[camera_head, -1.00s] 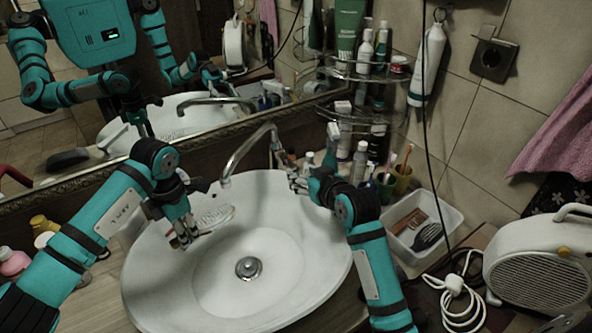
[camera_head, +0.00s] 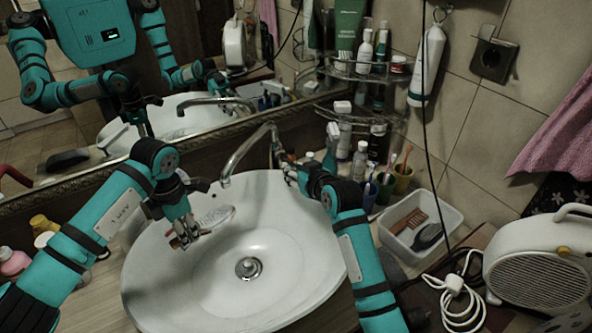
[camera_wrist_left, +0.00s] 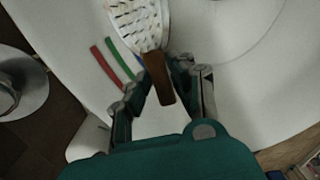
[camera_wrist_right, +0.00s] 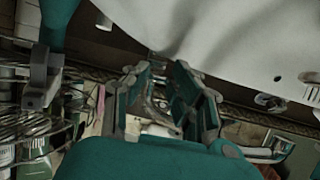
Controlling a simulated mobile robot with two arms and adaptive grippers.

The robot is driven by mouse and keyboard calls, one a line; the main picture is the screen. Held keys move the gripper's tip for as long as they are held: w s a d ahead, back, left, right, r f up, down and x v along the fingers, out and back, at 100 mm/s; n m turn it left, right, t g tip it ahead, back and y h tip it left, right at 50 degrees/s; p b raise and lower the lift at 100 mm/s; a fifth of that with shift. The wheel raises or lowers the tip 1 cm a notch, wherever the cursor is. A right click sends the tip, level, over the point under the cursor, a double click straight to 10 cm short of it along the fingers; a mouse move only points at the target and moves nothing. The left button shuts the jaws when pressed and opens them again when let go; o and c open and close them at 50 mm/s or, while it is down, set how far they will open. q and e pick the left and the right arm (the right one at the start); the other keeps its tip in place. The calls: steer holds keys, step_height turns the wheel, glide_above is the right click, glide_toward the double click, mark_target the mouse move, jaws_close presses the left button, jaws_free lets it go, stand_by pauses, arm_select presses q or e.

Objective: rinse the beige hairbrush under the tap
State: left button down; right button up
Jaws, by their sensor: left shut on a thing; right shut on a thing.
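The beige hairbrush (camera_head: 215,216) is over the left part of the white basin (camera_head: 150,290), above the bowl wall. In the left wrist view its bristled pale head (camera_wrist_left: 138,22) faces the camera, and its brown handle (camera_wrist_left: 158,78) runs between the fingers. My left gripper (camera_head: 183,239) is shut on that handle. The chrome tap (camera_head: 247,150) arches over the back rim, its spout end right of the brush head. No water stream shows. My right gripper (camera_head: 286,168) is at the tap's base, shut on a part that the fingers (camera_wrist_right: 155,108) largely hide, apparently its lever.
Bottles and toothbrush cups (camera_head: 400,180) stand behind my right arm. A white tray (camera_head: 452,222) with a comb and a dark brush lies at the right, beside a white heater (camera_head: 545,265). A mirror borders the back. The basin's middle around the drain (camera_head: 249,268) is clear.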

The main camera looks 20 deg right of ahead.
jaws_close()
steer(key=shift+w+r, duration=0.2)
steer(key=shift+r, duration=0.55)
steer(key=o, duration=0.9)
jaws_free()
steer(key=shift+f, duration=0.15)
steer(key=shift+s, duration=0.3)
steer(key=v, duration=1.1)
steer(key=shift+s, duration=0.2)
